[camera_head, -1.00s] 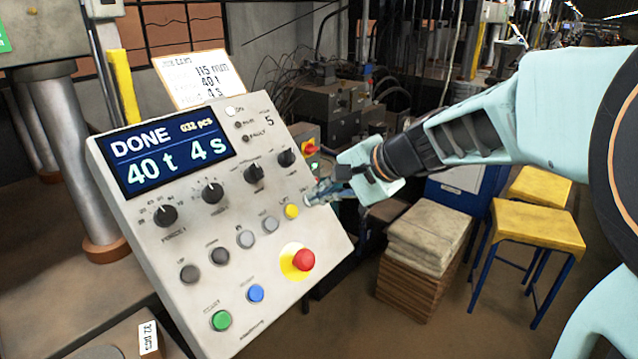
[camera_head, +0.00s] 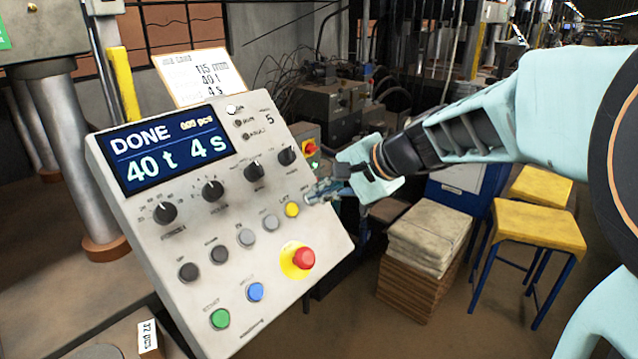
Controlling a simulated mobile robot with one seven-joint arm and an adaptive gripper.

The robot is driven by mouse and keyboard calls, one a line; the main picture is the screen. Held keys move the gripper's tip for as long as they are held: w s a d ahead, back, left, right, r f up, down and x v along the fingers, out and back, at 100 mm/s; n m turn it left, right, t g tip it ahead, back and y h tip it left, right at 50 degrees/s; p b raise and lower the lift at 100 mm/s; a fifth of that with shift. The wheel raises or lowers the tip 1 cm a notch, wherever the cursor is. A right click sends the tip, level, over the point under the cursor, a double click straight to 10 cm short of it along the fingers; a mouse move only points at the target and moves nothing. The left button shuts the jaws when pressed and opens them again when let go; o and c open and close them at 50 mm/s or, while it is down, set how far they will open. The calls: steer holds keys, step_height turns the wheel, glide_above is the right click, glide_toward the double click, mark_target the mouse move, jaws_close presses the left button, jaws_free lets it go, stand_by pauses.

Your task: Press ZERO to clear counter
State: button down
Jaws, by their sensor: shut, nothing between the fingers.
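The tilted control panel (camera_head: 200,185) stands at the left. Its display (camera_head: 166,150) reads DONE, 40 t, 4 s, and a small piece count that looks like 000 pcs. My gripper (camera_head: 311,196) is shut and empty, its fingertips at the panel's right edge, just right of the yellow button (camera_head: 291,209). The fingertips cover the end of that button row, and I cannot tell whether they touch the panel. The small button labels are too blurred to read, so I cannot pick out ZERO by its label.
A red mushroom button (camera_head: 304,258) sits below the button row, with blue (camera_head: 256,292) and green (camera_head: 220,319) buttons lower left. Several dark knobs line the panel. A stack of sheets (camera_head: 428,235) and yellow-topped stools (camera_head: 538,224) stand to the right.

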steer(key=p+v, duration=0.2)
steer(key=v, duration=0.6)
stand_by(0.4)
